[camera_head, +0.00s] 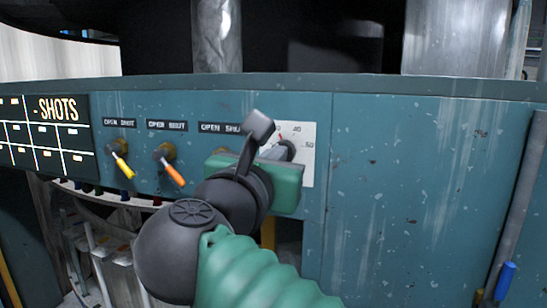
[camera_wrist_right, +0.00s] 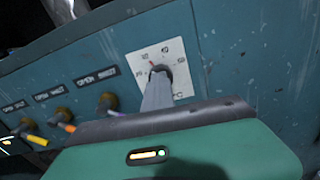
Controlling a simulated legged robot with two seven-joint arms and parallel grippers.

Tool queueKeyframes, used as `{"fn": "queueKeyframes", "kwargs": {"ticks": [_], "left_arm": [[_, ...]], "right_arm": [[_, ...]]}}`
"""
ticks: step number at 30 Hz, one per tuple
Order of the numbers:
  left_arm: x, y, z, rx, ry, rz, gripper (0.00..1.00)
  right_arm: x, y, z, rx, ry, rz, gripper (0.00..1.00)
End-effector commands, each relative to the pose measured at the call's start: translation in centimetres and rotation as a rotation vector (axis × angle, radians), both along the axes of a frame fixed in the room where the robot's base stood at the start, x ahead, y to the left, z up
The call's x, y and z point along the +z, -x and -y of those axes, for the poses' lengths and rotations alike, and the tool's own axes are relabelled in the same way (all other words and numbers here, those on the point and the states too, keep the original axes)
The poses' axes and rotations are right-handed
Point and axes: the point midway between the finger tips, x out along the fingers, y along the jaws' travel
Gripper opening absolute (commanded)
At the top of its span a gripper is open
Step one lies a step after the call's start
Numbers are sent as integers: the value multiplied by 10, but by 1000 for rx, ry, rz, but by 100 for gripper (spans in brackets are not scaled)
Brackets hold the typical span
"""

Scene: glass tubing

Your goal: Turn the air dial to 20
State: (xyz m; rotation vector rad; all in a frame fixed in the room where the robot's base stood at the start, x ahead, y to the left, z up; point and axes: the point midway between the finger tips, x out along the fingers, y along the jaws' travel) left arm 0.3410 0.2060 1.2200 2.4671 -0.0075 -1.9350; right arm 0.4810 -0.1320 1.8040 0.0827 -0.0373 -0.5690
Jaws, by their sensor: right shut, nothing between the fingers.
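The air dial is a white square plate (camera_head: 308,165) with printed numbers and a dark round knob, on the teal panel. It also shows in the right wrist view (camera_wrist_right: 183,85). A small red mark sits at the knob's upper left; the exact setting is too small to read. My right gripper (camera_head: 281,151) is in front of the dial and hides its lower left part. Its grey fingers (camera_wrist_right: 158,88) are shut, with their tips at the knob; I cannot tell if they touch it. My left gripper is not in view.
Left of the dial are switches labelled "open shut", with a yellow handle (camera_head: 123,168) and an orange handle (camera_head: 174,174). A "shots" board (camera_head: 45,135) stands further left. The panel to the right is flat and clear up to a pipe (camera_head: 522,190) with a blue handle (camera_head: 505,281).

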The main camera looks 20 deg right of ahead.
Motion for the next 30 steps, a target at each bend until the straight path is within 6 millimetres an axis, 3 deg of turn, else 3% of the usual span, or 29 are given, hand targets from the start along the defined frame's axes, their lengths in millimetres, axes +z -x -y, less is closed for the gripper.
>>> {"fn": "queueKeyframes", "kwargs": {"ticks": [26, 30], "left_arm": [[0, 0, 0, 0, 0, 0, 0], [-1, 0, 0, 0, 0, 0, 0]], "right_arm": [[-5, -3, 3, -5, -1, -11, 0], [-6, -3, 3, -6, -1, -12, 18]]}}
